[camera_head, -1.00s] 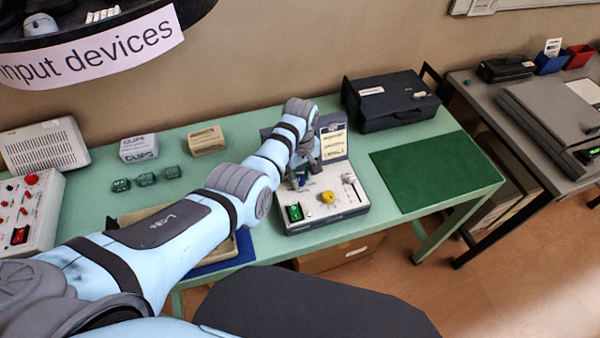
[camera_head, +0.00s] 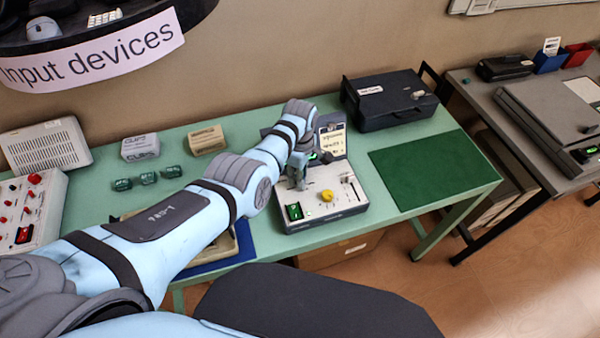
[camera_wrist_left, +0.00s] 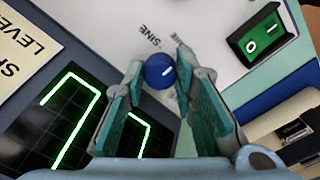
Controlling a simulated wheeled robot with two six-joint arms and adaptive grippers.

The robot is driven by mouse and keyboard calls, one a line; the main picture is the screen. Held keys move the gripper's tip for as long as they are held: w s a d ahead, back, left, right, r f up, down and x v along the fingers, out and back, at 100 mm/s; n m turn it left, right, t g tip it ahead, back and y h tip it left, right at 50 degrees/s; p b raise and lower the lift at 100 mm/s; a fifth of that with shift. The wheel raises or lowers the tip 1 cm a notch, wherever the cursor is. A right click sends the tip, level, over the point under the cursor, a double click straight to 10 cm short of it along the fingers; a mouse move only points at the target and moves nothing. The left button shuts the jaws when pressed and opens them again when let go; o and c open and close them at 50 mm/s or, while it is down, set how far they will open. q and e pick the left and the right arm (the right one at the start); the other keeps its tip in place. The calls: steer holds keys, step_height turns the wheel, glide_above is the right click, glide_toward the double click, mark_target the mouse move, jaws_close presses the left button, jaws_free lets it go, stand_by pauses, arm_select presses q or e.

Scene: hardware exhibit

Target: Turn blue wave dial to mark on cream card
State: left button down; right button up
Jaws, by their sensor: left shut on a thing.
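The blue wave dial (camera_wrist_left: 160,71) is a small round knob with a white pointer line, on the white panel of a device (camera_head: 352,207). In the left wrist view the tips of my left gripper (camera_wrist_left: 159,68) are closed on its two sides. Printed "SINE" lettering stands by it. In the head view my left gripper (camera_head: 298,181) is down at the panel and hides the dial. The cream card (camera_head: 333,146) is on the device's upright back; its edge also shows in the left wrist view (camera_wrist_left: 24,40), only partly readable. My right gripper is not in view.
A yellow knob (camera_head: 327,196) and a green switch (camera_head: 294,211) sit close to the gripper on the panel. A green-traced screen (camera_wrist_left: 55,115) is beside it. A black case (camera_head: 390,100) stands behind. The green mat (camera_head: 430,170) at right is clear.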

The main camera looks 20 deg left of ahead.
arm_select(q)
steer(key=shift+a+f, duration=0.1)
steer(key=c, duration=1.3)
jaws_free()
steer(key=shift+w+r, duration=0.1)
steer(key=shift+r, duration=0.4)
step_height(320, 180, up, 11)
steer(key=shift+a, duration=0.15)
